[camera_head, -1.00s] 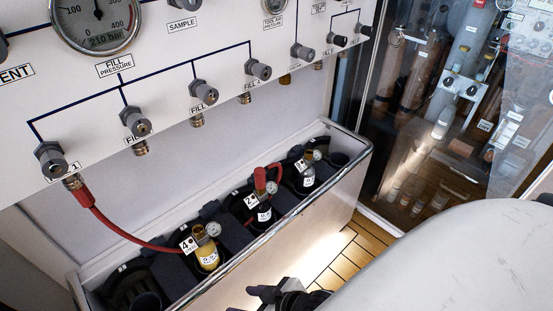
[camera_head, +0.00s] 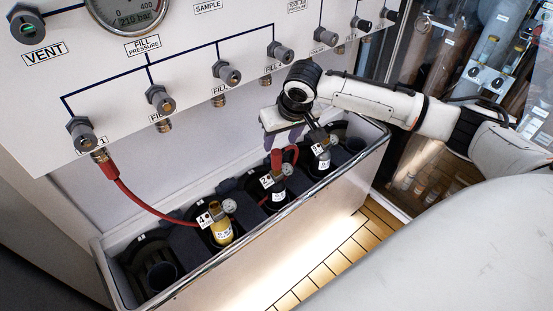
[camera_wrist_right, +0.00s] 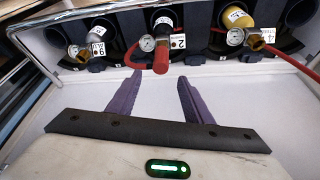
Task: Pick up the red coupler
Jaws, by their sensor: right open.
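The red coupler (camera_head: 276,158) stands upright above the bottle tagged 2 (camera_head: 278,197) in the trough, with a red hose looping beside it. It also shows in the right wrist view (camera_wrist_right: 161,58), end towards me. My right gripper (camera_head: 280,142) is open and empty, with purple fingers pointing down close above the coupler in the head view. In the right wrist view its fingertips (camera_wrist_right: 160,80) are spread to either side of the coupler's line, and the coupler appears just beyond them. Whether they touch it I cannot tell. My left gripper is not in view.
The trough (camera_head: 290,222) also holds a yellow bottle tagged 4 (camera_head: 222,232) and a grey bottle (camera_head: 321,160). The fill panel (camera_head: 110,75) with its knobs and fittings rises behind.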

